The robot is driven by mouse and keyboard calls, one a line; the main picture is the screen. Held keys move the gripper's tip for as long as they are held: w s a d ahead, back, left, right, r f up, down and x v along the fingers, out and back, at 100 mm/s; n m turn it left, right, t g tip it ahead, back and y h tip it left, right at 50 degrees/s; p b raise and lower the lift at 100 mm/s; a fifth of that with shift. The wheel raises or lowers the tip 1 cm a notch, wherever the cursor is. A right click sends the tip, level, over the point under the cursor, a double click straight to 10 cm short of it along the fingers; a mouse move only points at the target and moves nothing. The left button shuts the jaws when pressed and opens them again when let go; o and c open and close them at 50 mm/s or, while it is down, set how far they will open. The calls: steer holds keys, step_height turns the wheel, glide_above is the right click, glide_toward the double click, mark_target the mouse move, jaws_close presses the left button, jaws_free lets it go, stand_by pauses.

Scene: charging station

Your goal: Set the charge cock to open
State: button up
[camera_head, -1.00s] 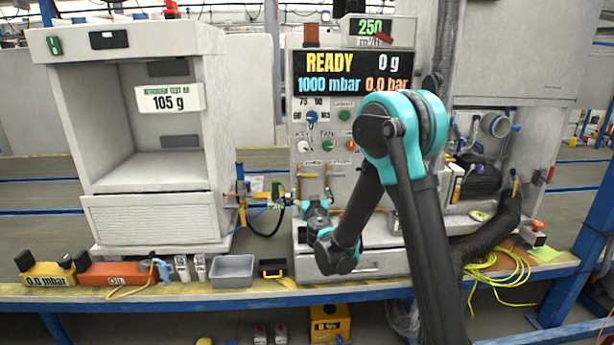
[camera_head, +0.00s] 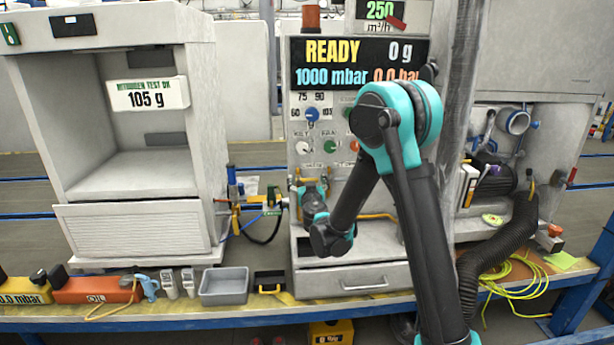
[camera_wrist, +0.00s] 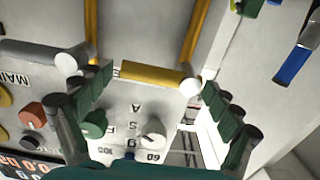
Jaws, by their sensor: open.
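My gripper (camera_head: 312,184) is open in front of the lower part of the charging panel, partly hidden by my wrist in the head view. In the wrist view my gripper (camera_wrist: 152,100) shows green ribbed finger pads spread left and right. A yellow bar handle (camera_wrist: 150,74) with a pale round end lies across the gap between the fingers, and I see no grip on it. No label naming the charge cock is readable, so I cannot tell whether this handle is it. A second, upright yellow bar (camera_wrist: 195,30) rises beside it.
Panel knobs, one green (camera_wrist: 94,124) and one white (camera_wrist: 153,134), sit close to the fingers. A blue handle (camera_wrist: 296,62) is at the upper right of the wrist view. The display (camera_head: 358,64) reads READY. A grey bin (camera_head: 224,287) stands on the bench front.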

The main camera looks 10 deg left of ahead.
steer(key=shift+w, duration=0.15)
steer(key=c, duration=1.7)
steer(key=shift+w, duration=0.1)
